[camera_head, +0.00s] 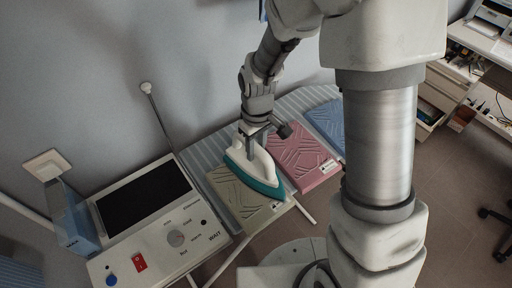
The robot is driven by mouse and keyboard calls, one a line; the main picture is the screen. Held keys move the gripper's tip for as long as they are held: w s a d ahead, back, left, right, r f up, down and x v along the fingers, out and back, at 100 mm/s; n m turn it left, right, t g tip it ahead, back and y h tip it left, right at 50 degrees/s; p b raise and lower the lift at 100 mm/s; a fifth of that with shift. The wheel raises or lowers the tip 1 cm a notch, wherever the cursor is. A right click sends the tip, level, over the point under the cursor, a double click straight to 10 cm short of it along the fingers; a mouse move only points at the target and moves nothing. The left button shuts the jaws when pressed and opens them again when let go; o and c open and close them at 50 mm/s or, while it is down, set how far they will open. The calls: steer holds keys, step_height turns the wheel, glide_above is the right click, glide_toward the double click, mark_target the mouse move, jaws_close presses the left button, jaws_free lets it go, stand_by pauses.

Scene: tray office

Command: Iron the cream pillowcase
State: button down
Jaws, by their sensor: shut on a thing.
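The cream pillowcase (238,207) lies on the striped ironing board (200,152), with raised creases showing on its surface. A white iron with a teal base (258,176) is over its right part. My gripper (257,138) is shut on the iron's handle. I cannot tell whether the soleplate touches the cloth. The iron hides part of the pillowcase's right side.
A pink creased cloth (302,160) and a blue one (328,120) lie to the right on the board. A control box with a dark panel (146,194) stands to the left, near a clear blue container (76,222). Drawers (450,82) stand at the far right.

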steer(key=shift+f, duration=0.3)
stand_by(1.9)
steer(key=shift+r+p, duration=2.25)
steer(key=shift+r, duration=1.35)
